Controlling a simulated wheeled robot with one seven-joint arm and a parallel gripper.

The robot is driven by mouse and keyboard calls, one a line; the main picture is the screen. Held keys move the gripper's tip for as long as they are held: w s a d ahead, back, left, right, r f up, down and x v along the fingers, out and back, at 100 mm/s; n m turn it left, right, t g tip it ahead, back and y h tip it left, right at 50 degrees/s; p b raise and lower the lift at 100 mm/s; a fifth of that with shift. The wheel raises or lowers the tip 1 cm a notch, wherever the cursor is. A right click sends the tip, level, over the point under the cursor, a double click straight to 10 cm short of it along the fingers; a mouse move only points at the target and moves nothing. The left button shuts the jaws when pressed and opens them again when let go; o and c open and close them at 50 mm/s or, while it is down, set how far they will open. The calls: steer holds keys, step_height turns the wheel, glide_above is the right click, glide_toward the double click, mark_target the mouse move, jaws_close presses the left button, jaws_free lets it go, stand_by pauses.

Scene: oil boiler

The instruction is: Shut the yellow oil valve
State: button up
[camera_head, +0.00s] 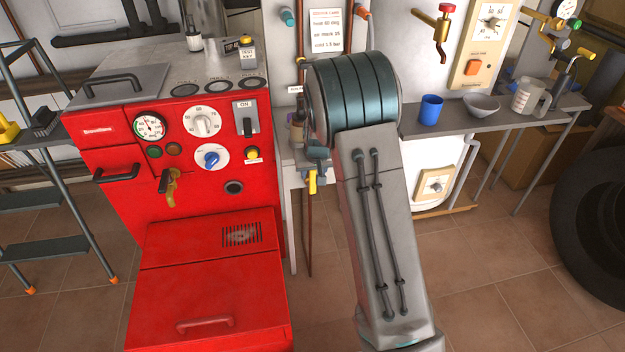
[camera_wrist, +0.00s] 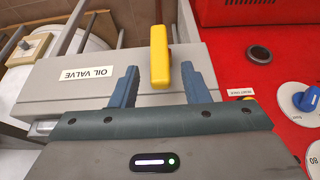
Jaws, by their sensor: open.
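The yellow oil valve (camera_wrist: 160,57) shows in the wrist view as a bar-shaped handle on a grey box (camera_wrist: 70,92) labelled OIL VALVE. The bar runs roughly up and down in the picture. My gripper (camera_wrist: 160,70) is open, with one blue-grey finger on each side of the handle and a visible gap on both sides. The near end of the handle lies between the fingers. In the head view, the yellow handle (camera_head: 312,182) shows just left of my arm, beside the red boiler. My arm hides most of the gripper and the valve box there.
The red boiler (camera_head: 205,250) stands close to the left of the valve, with a blue knob (camera_head: 211,159) and switches on its front. A shelf (camera_head: 465,115) with a blue cup (camera_head: 431,109) and bowl (camera_head: 481,105) is at right. Tiled floor lies open in front.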

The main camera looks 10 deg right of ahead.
mark_target(312, 178)
steer(key=x, duration=0.5)
jaws_close()
